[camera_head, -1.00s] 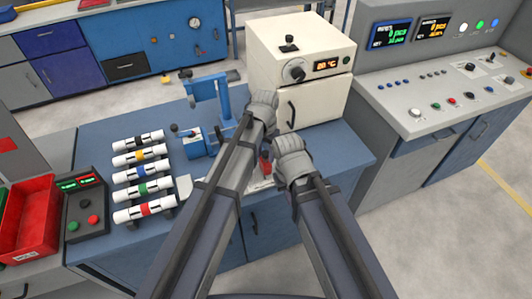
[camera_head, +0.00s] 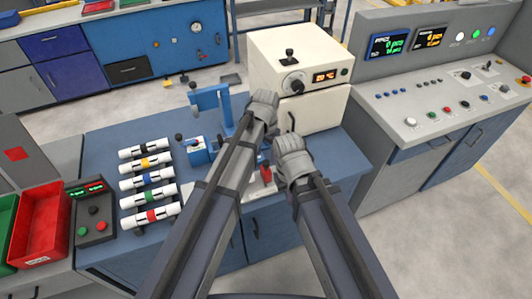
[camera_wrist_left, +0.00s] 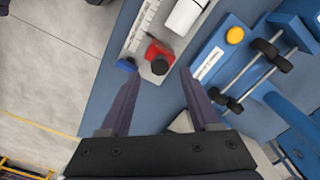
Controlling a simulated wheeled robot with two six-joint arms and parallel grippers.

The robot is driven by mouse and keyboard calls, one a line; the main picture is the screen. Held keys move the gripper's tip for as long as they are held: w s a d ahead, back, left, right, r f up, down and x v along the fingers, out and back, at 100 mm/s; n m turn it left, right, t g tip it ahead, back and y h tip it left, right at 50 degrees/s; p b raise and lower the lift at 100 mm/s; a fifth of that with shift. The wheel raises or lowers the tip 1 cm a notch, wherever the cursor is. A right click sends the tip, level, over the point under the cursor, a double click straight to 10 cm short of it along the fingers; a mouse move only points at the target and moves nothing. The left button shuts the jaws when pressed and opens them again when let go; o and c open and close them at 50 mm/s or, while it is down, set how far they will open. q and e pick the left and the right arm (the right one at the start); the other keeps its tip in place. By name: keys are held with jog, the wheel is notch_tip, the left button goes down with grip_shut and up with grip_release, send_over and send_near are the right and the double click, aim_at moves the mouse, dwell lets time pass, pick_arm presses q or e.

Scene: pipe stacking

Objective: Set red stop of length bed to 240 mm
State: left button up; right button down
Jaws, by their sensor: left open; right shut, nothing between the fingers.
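The red stop (camera_wrist_left: 158,55) with a dark knob sits on the length bed (camera_wrist_left: 141,30), which has a printed scale, in the left wrist view. The red stop also shows in the head view (camera_head: 266,174), between my two arms. My left gripper (camera_wrist_left: 160,88) is open, with its fingers apart below the red stop in the picture and nothing between them. In the head view its hand (camera_head: 262,106) hides part of the bench. My right gripper (camera_head: 290,150) is shut and empty, just right of the red stop. The scale is too small to read.
A blue end piece (camera_wrist_left: 126,65) is at the bed's end, and a white block (camera_wrist_left: 184,16) lies near the red stop. A blue fixture (camera_head: 213,98), a white oven (camera_head: 302,65) and banded pipes on a rack (camera_head: 149,188) stand around. Bench is clear at front right.

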pick_arm(q)
notch_tip(320, 180, up, 3)
jog(key=shift+f+p, duration=0.1)
jog(key=shift+p, duration=0.8)
pick_arm(e)
notch_tip(320, 180, up, 3)
jog(key=shift+f, duration=0.15)
pick_arm(q)
jog(key=shift+s, duration=0.2)
jog(key=s+a+n+y, duration=0.1)
jog(key=s+a, duration=0.3)
jog(key=s, duration=1.2)
jog(key=shift+s+n, duration=0.35)
jog(key=shift+n, duration=0.35)
pick_arm(e)
jog(key=shift+a, duration=0.1)
